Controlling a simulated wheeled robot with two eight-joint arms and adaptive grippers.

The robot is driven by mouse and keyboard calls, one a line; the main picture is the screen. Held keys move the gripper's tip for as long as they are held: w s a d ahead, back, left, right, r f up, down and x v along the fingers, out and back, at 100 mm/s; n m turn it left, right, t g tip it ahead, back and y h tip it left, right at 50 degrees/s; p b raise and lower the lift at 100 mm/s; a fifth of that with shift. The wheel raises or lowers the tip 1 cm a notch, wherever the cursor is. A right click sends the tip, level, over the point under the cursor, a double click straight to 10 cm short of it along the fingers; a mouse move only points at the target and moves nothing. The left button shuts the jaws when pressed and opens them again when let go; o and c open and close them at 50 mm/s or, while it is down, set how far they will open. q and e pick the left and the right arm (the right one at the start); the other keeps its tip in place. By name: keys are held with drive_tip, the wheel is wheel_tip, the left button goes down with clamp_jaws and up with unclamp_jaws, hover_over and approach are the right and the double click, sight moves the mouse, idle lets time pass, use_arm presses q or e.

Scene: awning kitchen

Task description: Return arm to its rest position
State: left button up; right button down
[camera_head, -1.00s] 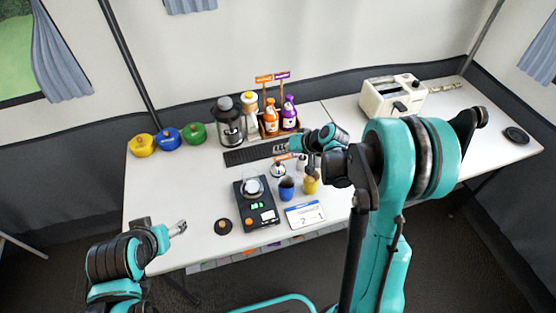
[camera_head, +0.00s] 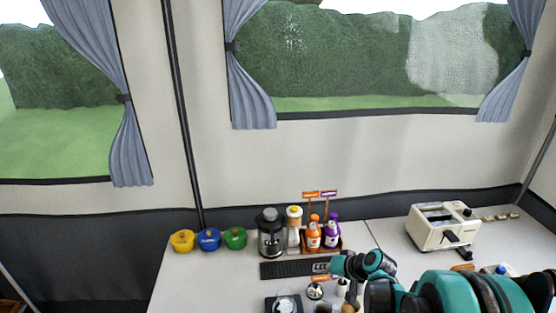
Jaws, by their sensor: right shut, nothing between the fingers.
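My right gripper (camera_head: 321,267) shows at the lower middle of the head view, at the end of my teal and black right arm. It is shut and empty, above the white table (camera_head: 205,275) and over the right end of a dark slotted mat (camera_head: 285,269). My left gripper and left arm are out of view below the picture.
Yellow (camera_head: 183,241), blue (camera_head: 208,240) and green (camera_head: 235,238) pots stand at the table's back left. A dark grinder (camera_head: 271,235), an orange bottle (camera_head: 313,235) and a purple bottle (camera_head: 333,232) stand behind my right gripper. A cream toaster (camera_head: 440,230) is at right.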

drive_tip(key=s+r+h, duration=0.2)
drive_tip(key=s+r, duration=0.3)
drive_tip(key=s, duration=0.7)
drive_tip(key=s+r+n+h, duration=0.1)
drive_tip(key=s+r+h, duration=0.2)
drive_tip(key=s, duration=1)
drive_tip(key=shift+a+r, duration=0.15)
drive_tip(key=shift+r, duration=0.75)
